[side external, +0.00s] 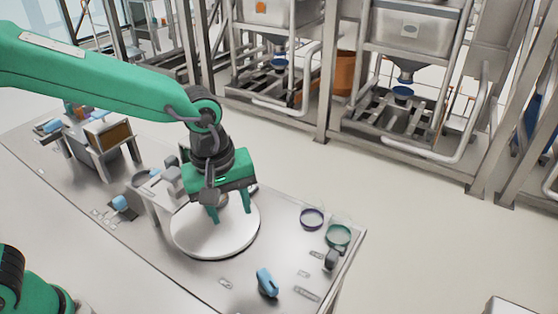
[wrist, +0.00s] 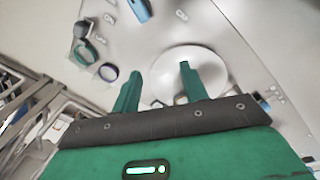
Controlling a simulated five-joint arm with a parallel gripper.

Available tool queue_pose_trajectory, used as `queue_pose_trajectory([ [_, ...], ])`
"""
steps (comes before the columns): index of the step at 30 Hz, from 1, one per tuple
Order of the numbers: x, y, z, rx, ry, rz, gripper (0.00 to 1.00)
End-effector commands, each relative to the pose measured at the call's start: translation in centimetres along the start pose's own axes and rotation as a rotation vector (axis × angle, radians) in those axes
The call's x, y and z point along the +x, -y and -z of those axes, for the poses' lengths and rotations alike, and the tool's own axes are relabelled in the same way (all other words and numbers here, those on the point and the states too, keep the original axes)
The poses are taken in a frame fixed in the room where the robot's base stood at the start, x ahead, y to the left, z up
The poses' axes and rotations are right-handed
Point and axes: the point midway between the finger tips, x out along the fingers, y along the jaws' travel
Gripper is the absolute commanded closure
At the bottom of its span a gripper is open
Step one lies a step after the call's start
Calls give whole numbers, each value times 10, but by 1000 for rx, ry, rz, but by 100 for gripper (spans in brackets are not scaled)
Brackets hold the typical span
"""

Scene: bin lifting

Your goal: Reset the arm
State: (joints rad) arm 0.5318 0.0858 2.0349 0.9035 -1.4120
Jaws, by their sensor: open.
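My gripper (side external: 229,212) hangs from the green arm above a round white disc (side external: 215,240) on the metal table. Its two green fingers point down and are apart, with nothing seen between them. In the wrist view my gripper (wrist: 157,82) shows both fingers spread, with the white disc (wrist: 205,65) beyond and partly behind the right finger. I cannot tell whether the fingertips touch the disc.
A purple-rimmed dish (side external: 312,219) and a green-rimmed dish (side external: 338,236) sit near the table's right corner. A blue object (side external: 267,282) stands at the front. A bench device (side external: 103,140) stands at the left. Steel frames with hoppers (side external: 415,30) stand behind the table.

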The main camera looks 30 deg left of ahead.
Motion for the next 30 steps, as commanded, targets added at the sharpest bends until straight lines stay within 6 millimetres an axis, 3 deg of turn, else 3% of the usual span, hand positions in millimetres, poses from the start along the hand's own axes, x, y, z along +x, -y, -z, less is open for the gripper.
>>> queue_pose_trajectory([
  [3,-22,20,20,88,-19,-43,56],
  [12,-60,73,56,328,-97,-118,56],
  [21,-86,130,76,569,-214,-154,56],
  [30,-97,181,83,790,-341,-139,56],
])
